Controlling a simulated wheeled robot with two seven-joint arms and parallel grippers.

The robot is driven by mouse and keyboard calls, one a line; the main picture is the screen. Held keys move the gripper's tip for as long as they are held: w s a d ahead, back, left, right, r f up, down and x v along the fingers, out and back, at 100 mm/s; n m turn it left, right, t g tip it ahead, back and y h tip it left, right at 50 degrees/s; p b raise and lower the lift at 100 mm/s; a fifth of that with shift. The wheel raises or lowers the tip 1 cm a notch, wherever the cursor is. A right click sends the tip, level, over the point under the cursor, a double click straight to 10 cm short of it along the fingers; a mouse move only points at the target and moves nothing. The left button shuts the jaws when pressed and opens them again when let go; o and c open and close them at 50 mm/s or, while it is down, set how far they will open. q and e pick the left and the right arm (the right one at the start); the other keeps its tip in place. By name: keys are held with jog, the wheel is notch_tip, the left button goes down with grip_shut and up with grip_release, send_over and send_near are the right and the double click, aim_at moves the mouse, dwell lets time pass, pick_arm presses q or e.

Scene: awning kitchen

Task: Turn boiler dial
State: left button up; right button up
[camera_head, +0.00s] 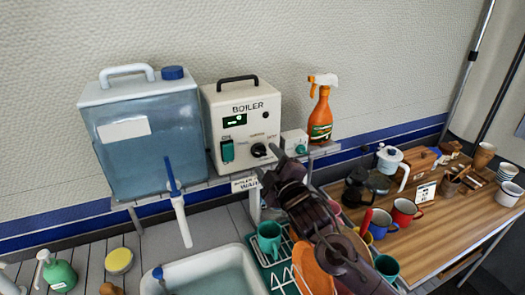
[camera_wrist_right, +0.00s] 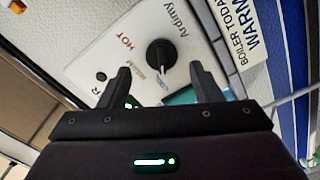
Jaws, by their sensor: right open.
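The boiler (camera_head: 240,118) is a cream box with a black top handle, a small display and a green switch, standing on a shelf. Its black dial (camera_head: 259,150) sits low on the front face. In the right wrist view the dial (camera_wrist_right: 160,55) is round, with printed labels around it including HOT and WARM. My right gripper (camera_head: 268,160) is open just in front of the boiler's lower right. In the right wrist view the fingers of this gripper (camera_wrist_right: 160,85) point at the panel, with the dial beyond and between them, apparently untouched. My left gripper is out of view.
A blue water tank (camera_head: 150,140) with a tap stands left of the boiler. A small white box (camera_head: 294,142) and an orange spray bottle (camera_head: 320,115) stand right. Below are a sink (camera_head: 205,265) and a green dish rack (camera_head: 262,247). Mugs crowd the wooden table (camera_head: 430,225).

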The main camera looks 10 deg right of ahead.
aim_at(261, 154)
jog(key=w, duration=0.3)
jog(key=shift+w+a+f+p, duration=0.1)
jog(key=shift+w+a+p, duration=0.1)
jog(key=shift+a+p, duration=0.2)
jog(key=shift+w, duration=0.15)
jog(key=c, duration=0.8)
jog(key=shift+c, duration=0.9)
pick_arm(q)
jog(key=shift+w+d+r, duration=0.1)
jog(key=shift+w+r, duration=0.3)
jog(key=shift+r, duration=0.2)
